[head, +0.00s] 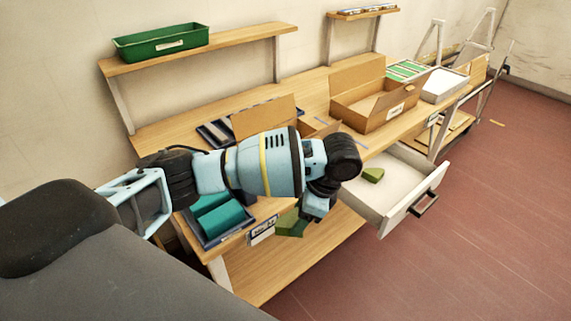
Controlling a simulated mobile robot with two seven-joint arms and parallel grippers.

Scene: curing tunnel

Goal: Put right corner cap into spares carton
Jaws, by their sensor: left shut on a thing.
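My left arm reaches in over the bench, and its gripper (302,216) points down near the bench's front edge. It is shut on an olive-green piece (289,222), which looks like a corner cap and is partly hidden by the hand. A similar green piece (372,175) lies in the open white drawer (398,207). An open cardboard carton (372,121) with a small label stands on the bench; I cannot read the label. A second open carton (264,116) is mostly hidden behind my arm. My right gripper is not in view.
A blue tray with teal pieces (217,217) sits at the bench's front left. A white box (445,85) stands right of the labelled carton. A green bin (161,42) is on the shelf above. The drawer juts out over open floor.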

